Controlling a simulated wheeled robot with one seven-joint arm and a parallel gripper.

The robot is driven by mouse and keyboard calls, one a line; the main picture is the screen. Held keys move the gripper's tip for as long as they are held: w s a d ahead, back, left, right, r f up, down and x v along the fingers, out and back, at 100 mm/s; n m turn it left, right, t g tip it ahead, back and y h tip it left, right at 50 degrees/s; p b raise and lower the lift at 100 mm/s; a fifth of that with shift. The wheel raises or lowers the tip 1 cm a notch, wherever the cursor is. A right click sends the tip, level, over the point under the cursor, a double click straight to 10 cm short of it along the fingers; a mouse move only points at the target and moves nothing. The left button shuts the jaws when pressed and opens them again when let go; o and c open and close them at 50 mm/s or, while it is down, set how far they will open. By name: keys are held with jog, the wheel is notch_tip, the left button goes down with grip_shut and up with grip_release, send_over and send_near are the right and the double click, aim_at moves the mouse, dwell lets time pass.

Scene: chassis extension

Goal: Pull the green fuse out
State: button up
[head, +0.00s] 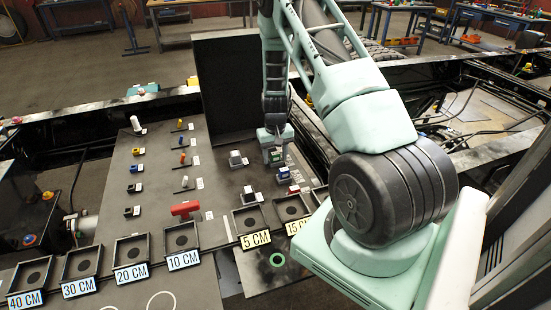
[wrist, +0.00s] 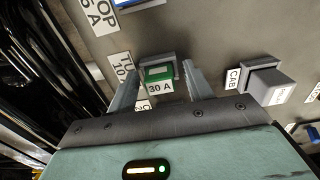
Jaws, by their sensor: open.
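The green fuse (wrist: 158,76), labelled 30 A, sits in a grey holder (wrist: 163,60) on the grey panel in the wrist view. My gripper (wrist: 159,72) is open, with one finger on each side of the fuse. The fingers look apart from it, though the exact gap and depth are hard to tell. In the head view my gripper (head: 275,138) points down at the panel, over the green fuse (head: 275,156), which is partly hidden by it.
A grey block labelled CAB (wrist: 268,84) stands right of the fuse in the wrist view. In the head view, another fuse (head: 284,175) stands close in front. A dark upright plate (head: 222,90) rises behind. A red handle (head: 185,208) and labelled trays (head: 181,238) lie toward the front.

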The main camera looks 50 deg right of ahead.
aim_at(275, 153)
jog(key=c, duration=0.7)
jog(key=o, duration=1.2)
notch_tip(275, 153, up, 18)
jog(key=b, duration=0.3)
jog(key=shift+f, duration=0.25)
